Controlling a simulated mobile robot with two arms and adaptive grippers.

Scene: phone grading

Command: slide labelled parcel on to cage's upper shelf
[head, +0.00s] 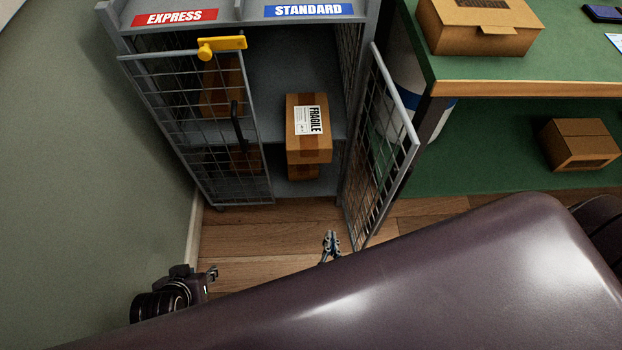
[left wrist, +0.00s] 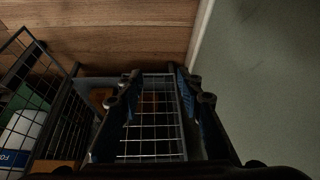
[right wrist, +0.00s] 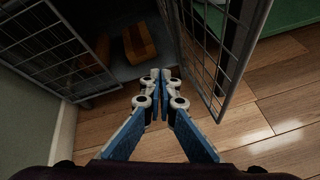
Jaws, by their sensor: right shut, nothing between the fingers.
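The labelled parcel (head: 294,142), a brown box with a white FRAGILE label, sits on the upper shelf (head: 265,103) of the cage (head: 362,22). Its near end appears to stick out past the shelf's front edge. My right gripper (head: 329,236) is shut and empty, low in front of the cage opening; its closed fingers also show in the right wrist view (right wrist: 155,74). My left gripper (head: 212,273) is at the lower left, apart from the cage. Its fingers stand apart and empty in the left wrist view (left wrist: 157,75).
The left mesh door (head: 185,100) with a yellow latch (head: 222,47) covers the cage's left part, with boxes behind it. The right mesh door (head: 385,150) stands open. Another box (head: 303,172) lies below the labelled parcel. A green workbench (head: 560,62) stands right; a wall is left.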

